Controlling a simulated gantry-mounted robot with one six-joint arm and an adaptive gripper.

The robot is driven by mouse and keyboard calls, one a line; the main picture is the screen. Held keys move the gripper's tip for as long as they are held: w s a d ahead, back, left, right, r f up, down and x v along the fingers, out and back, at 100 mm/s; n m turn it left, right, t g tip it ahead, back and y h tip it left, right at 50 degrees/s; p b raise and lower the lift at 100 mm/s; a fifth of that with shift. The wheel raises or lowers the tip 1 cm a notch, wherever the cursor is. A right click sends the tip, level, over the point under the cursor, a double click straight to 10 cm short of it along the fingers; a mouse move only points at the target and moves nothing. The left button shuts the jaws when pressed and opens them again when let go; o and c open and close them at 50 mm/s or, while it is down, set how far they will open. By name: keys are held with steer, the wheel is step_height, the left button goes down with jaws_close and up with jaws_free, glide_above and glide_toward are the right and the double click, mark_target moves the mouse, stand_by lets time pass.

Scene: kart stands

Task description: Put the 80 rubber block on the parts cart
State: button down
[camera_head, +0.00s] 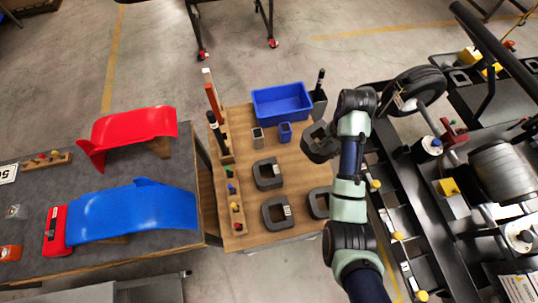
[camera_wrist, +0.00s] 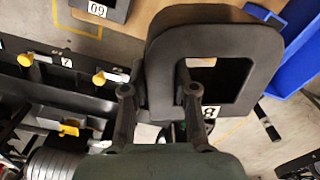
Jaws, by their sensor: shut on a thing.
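My gripper (camera_wrist: 159,91) is shut on a dark block with a square opening (camera_wrist: 268,55). One finger is outside the block's left wall and the other is inside the opening. A white label on the block is partly hidden by a finger and shows an 8. In the head view the held block (camera_head: 318,148) is over the right edge of the wood-topped cart (camera_head: 240,111), beside the blue bin; its height above the top is hard to judge. I take this wooden cart as the parts cart.
Similar blocks lie on the cart (camera_head: 268,174) (camera_head: 277,213) (camera_head: 319,203); one labelled 60 shows in the wrist view (camera_wrist: 97,10). A blue bin (camera_head: 281,101), small cups and a tool rack occupy its back and left. The kart frame (camera_head: 420,190) stands close on the right.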

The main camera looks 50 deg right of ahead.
steer(key=shift+d, duration=0.2)
steer(key=shift+f, duration=0.15)
steer(key=shift+f+b, duration=4.9)
steer(key=shift+f, duration=4.9)
steer(key=shift+f, duration=0.1)
steer(key=c, duration=0.9)
jaws_free()
